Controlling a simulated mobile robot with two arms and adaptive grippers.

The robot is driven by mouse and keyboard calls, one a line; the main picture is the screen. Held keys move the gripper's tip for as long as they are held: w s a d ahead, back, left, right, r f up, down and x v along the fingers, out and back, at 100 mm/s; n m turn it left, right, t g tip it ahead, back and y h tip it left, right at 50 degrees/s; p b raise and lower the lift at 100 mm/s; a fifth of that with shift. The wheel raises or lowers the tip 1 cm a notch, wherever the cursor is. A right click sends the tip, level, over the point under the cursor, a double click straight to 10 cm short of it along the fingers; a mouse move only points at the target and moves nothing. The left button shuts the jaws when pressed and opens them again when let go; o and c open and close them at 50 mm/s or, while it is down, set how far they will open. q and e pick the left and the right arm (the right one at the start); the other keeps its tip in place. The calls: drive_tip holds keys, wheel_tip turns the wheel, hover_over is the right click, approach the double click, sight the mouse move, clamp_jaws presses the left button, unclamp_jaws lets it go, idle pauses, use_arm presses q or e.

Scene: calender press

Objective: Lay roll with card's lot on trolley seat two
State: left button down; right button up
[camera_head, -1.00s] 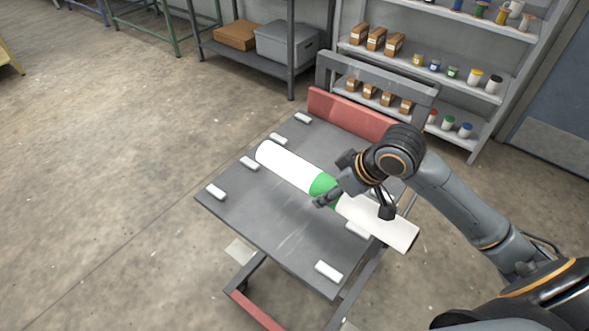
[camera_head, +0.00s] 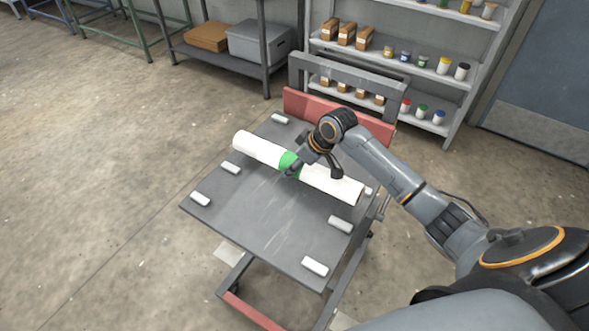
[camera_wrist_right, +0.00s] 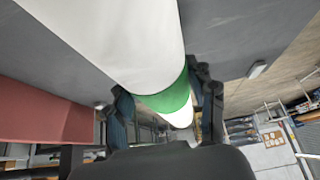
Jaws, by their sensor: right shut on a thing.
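A long white roll (camera_head: 262,150) with a green band (camera_head: 289,163) lies lengthwise across the trolley (camera_head: 262,215). My right gripper (camera_head: 296,167) is shut on the roll at its green band. In the right wrist view, its fingers (camera_wrist_right: 164,103) stand on both sides of the band (camera_wrist_right: 168,97). White blocks show along the left (camera_head: 231,168) and right (camera_head: 340,224) edges. My left gripper is not in view.
A red panel (camera_head: 300,104) and grey frame stand at the trolley's back edge. Behind is a shelf (camera_head: 400,62) with brown boxes and jars. A rack (camera_head: 267,48) holds a grey bin and a cardboard box. The trolley top's front half is clear between the blocks.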

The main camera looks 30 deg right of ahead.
drive_tip(key=shift+w+f, duration=0.4)
wheel_tip(320, 180, down, 2)
drive_tip(key=shift+s+f+p, duration=0.1)
drive_tip(key=shift+f+p, duration=0.05)
drive_tip(key=shift+p, duration=0.55)
drive_tip(key=shift+d+f, duration=0.1)
drive_tip(key=shift+f, duration=0.25)
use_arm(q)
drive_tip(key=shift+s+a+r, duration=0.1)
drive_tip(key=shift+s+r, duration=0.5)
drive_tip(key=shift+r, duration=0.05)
use_arm(e)
drive_tip(key=o, duration=1.5)
drive_tip(key=shift+f, duration=0.1)
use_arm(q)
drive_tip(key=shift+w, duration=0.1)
use_arm(e)
drive_tip(key=shift+o, duration=0.2)
